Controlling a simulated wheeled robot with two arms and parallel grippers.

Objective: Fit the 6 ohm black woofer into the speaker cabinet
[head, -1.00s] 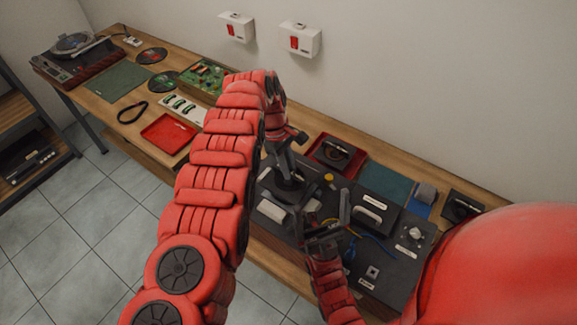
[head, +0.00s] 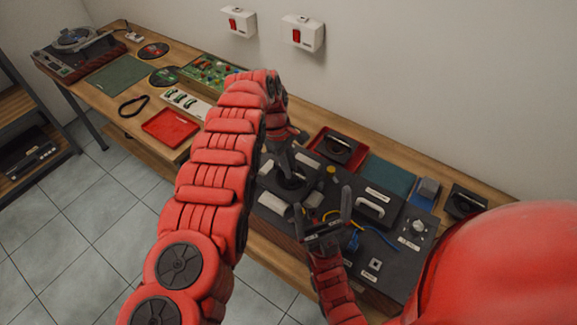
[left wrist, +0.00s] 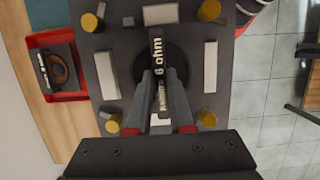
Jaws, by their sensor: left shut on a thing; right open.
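The black woofer (left wrist: 143,66) is a dark disc with a raised handle bar marked "6 ohm". My left gripper (left wrist: 161,82) is shut on that bar; it also shows in the head view (head: 288,160). The woofer is over the dark speaker cabinet panel (left wrist: 190,28), between two pale strips and several yellow knobs. I cannot tell whether it is fully seated, as the fingers hide part of its rim. My right gripper (head: 323,212) is open and empty above the front part of the cabinet, near blue and yellow wires.
A red tray (head: 322,148) with another dark round part stands behind the cabinet. A black square part (head: 465,201) lies at the right end. A flat red tray (head: 170,129), circuit board (head: 212,73) and turntable (head: 78,45) are on the left. A wall stands behind the table.

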